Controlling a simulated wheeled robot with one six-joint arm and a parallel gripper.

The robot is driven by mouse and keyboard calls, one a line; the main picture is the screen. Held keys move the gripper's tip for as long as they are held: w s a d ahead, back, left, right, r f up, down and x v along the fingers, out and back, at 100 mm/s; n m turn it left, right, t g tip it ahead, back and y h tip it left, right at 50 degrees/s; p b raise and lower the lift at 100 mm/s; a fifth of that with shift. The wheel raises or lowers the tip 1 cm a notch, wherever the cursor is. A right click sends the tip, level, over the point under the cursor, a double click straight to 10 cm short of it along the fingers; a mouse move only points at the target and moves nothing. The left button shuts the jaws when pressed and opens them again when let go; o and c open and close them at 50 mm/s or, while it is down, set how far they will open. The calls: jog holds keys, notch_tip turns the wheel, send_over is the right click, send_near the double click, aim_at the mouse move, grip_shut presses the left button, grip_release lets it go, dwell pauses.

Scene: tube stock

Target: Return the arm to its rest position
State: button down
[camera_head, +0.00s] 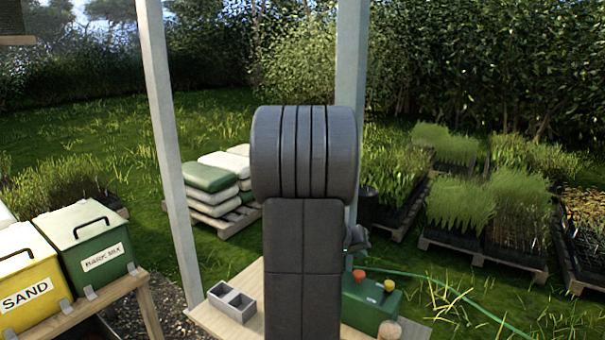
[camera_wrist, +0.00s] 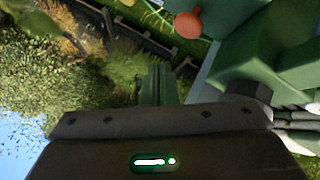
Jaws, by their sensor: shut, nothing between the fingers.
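My arm stands upright in the middle of the head view, a grey rounded joint above a long dark link. The wrist view is tilted, with sky at lower left and hedge behind the fingers. A green box (camera_head: 360,308) with an orange and a yellow knob stands on the wooden bench (camera_head: 253,275), right of my arm.
A grey two-part tray (camera_head: 232,302) sits on the bench left of my arm. Yellow SAND (camera_head: 27,290) and green (camera_head: 92,245) bins stand at left. Pale posts (camera_head: 168,150) rise behind. Stacked sacks (camera_head: 210,178) and plant pallets (camera_head: 485,245) stand on grass.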

jog(key=shift+r+p, duration=0.1)
jog(key=shift+p, duration=0.75)
notch_tip(320, 180, up, 5)
jog(key=shift+s+d+r+p, duration=0.1)
jog(key=shift+d+r+p, duration=0.05)
jog(key=shift+p, duration=0.95)
jog(key=f+b, duration=0.3)
jog(key=f, duration=0.3)
jog(key=shift+a+f+b, duration=0.2)
jog(key=shift+b, duration=0.1)
jog(key=shift+w+r+b, duration=0.1)
jog(key=shift+w+b, duration=0.1)
jog(key=shift+b, duration=0.25)
jog(key=shift+s+r+b, duration=0.1)
jog(key=shift+r+b, duration=0.1)
jog(key=shift+b, duration=1.05)
